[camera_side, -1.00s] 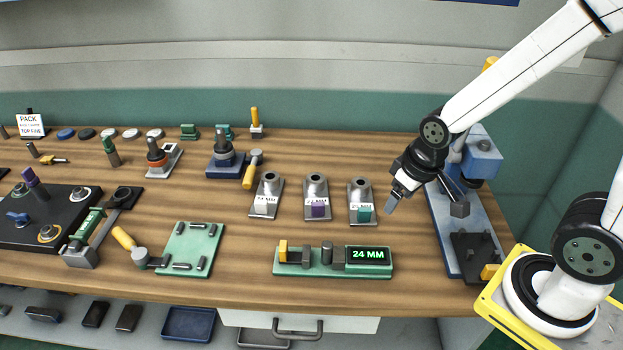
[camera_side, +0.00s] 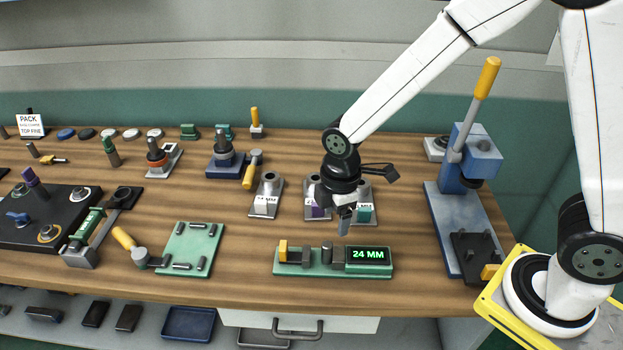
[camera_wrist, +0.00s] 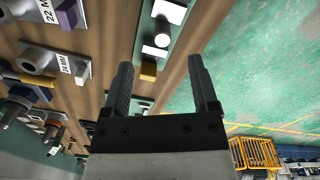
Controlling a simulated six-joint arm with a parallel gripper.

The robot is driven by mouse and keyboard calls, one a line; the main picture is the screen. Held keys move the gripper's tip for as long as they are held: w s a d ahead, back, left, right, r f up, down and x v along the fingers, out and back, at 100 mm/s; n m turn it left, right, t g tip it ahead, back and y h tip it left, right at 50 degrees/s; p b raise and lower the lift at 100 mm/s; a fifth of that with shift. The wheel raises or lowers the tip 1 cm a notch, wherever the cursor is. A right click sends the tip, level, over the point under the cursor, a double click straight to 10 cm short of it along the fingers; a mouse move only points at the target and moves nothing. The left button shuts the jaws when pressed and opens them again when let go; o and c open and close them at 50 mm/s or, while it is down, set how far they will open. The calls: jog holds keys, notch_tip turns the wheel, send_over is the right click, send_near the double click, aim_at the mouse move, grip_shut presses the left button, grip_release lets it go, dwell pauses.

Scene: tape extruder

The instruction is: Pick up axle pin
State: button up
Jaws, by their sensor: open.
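I take the axle pin to be the dark upright cylinder (camera_side: 327,252) standing on the green gauge (camera_side: 310,270), between a grey jaw block and the display reading 24 MM. In the wrist view its bright round top (camera_wrist: 162,40) shows beyond the fingers. My gripper (camera_side: 343,226) is above and behind the gauge, pointing down, slightly right of the pin and apart from it. In the wrist view my gripper (camera_wrist: 163,90) has its two fingers spread with nothing between them.
Label holders stand behind the gauge, the left one (camera_side: 266,196) clear and the others partly hidden by my wrist. A green plate (camera_side: 188,250) with several dark pins lies left. A blue press (camera_side: 462,200) with a yellow-tipped lever stands right. Bare bench lies between gauge and press.

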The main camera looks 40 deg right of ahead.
aim_at(327, 244)
jog(key=shift+w+a+f+n, duration=0.15)
jog(key=shift+a+f+n, duration=0.05)
jog(key=shift+a+n, duration=0.3)
jog(key=shift+w+a+f+n, duration=0.15)
jog(key=shift+a+n, duration=0.2)
jog(key=shift+n, duration=0.15)
jog(key=shift+f, duration=1.35)
jog(key=shift+d+f, duration=0.15)
jog(key=shift+f, duration=2.4)
grip_shut()
